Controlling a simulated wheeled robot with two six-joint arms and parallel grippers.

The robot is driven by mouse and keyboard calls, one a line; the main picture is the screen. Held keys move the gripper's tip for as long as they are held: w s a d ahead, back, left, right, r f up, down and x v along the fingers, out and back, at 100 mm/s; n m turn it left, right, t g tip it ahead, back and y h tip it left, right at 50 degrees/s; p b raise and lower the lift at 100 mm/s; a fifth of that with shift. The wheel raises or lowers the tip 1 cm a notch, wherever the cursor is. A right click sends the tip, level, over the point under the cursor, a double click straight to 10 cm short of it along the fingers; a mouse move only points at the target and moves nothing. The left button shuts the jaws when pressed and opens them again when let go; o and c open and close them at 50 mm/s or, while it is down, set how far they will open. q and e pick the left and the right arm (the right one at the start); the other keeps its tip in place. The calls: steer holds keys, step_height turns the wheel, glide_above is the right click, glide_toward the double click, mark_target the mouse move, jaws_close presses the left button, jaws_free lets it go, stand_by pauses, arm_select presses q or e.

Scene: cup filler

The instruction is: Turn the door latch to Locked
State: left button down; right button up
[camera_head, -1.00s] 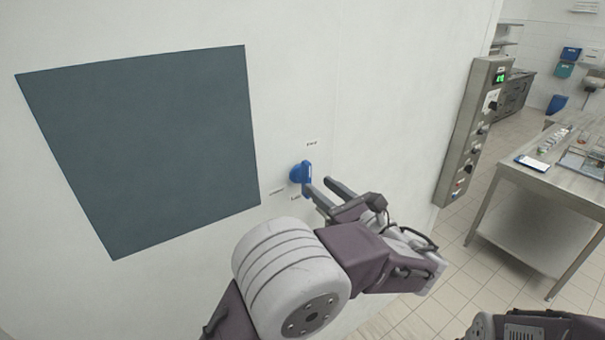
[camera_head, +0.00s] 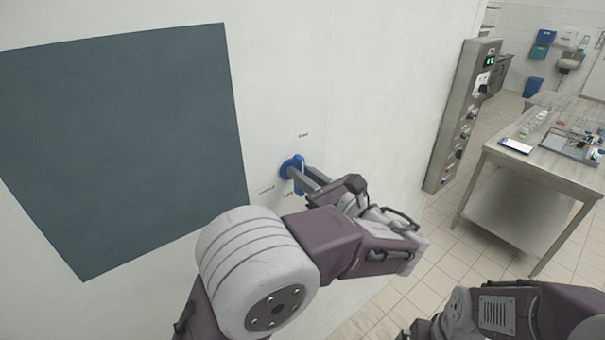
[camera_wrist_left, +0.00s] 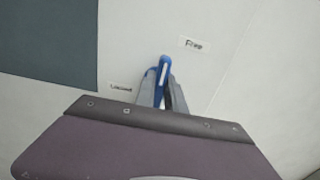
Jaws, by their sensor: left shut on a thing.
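The blue door latch (camera_head: 287,170) sits on the white door, with small labels around it. One label (camera_head: 303,135) is above it and two are below it, too small to read surely in the head view. My left gripper (camera_head: 303,178) is shut on the latch handle. In the left wrist view the handle (camera_wrist_left: 163,68) stands between the two grey fingers, pointing up and tilted slightly right, with a pale line on it. A label (camera_wrist_left: 121,86) lies to its left and another (camera_wrist_left: 193,44) to its upper right. My right arm shows at the lower right; its gripper is out of view.
A dark grey panel (camera_head: 120,140) is on the door left of the latch. A metal control box (camera_head: 462,115) with knobs and a green display stands to the right. Beyond it is a steel table (camera_head: 548,172) with items on it. Tiled floor lies between.

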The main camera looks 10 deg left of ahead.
arm_select(q)
steer(key=shift+f, duration=0.1)
steer(key=shift+s+a+f+n+b, duration=0.1)
steer(key=shift+f+n+b, duration=0.1)
steer(key=shift+n+b, duration=0.9)
steer(key=n+b, duration=1.1)
steer(key=b, duration=0.1)
steer(key=shift+s+a+f+n, duration=0.3)
steer(key=shift+s+f+n, duration=0.05)
steer(key=shift+n, duration=0.05)
steer(key=n+b, duration=0.2)
steer(key=shift+r+n, duration=0.1)
steer(key=shift+n, duration=0.2)
steer(key=shift+r+n+b, duration=0.15)
steer(key=shift+n+b, duration=0.55)
